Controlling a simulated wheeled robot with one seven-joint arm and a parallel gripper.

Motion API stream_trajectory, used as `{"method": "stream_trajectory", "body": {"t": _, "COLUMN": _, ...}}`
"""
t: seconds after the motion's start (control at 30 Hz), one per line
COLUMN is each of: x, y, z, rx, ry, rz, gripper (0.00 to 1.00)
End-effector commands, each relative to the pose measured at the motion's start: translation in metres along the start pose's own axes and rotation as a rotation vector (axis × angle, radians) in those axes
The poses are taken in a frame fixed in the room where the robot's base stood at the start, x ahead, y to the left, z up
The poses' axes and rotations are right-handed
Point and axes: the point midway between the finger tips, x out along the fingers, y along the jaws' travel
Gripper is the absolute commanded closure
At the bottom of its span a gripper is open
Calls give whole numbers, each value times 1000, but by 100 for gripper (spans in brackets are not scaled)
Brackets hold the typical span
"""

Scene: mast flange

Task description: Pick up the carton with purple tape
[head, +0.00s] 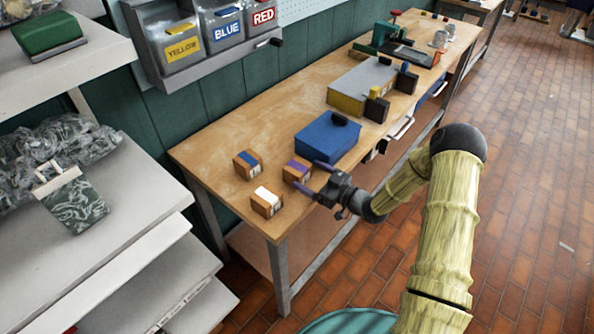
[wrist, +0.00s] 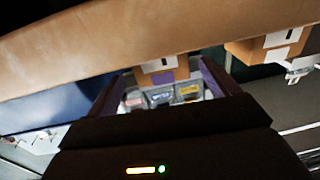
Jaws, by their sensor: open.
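The carton with purple tape (head: 297,170) is a small brown box on the wooden workbench, beside the blue box. In the wrist view it shows between the fingers (wrist: 160,70), with a white label and a purple band. My gripper (head: 311,176) is open, its purple-tipped fingers at the bench's front edge by this carton. One finger lies on either side of the carton in the wrist view; I cannot tell if either touches it. Two similar cartons stand near it, one with blue tape (head: 247,164) and one with white tape (head: 267,202).
A blue box (head: 328,141) with a black handle sits close behind the carton. A grey and yellow box (head: 350,98) stands farther along the bench (head: 215,140). Labelled bins (head: 182,45) hang on the wall. Grey shelves (head: 95,255) stand at left.

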Motion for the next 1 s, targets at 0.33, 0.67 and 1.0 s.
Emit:
{"method": "stream_trajectory", "body": {"t": 0.33, "x": 3, "y": 0, "z": 0, "rx": 0, "ry": 0, "rz": 0, "gripper": 13}}
{"method": "stream_trajectory", "body": {"t": 0.67, "x": 44, "y": -2, "z": -2, "rx": -1, "ry": 1, "rz": -1, "gripper": 13}}
{"method": "stream_trajectory", "body": {"t": 1.0, "x": 53, "y": -2, "z": 0, "rx": 0, "ry": 1, "rz": 0, "gripper": 13}}
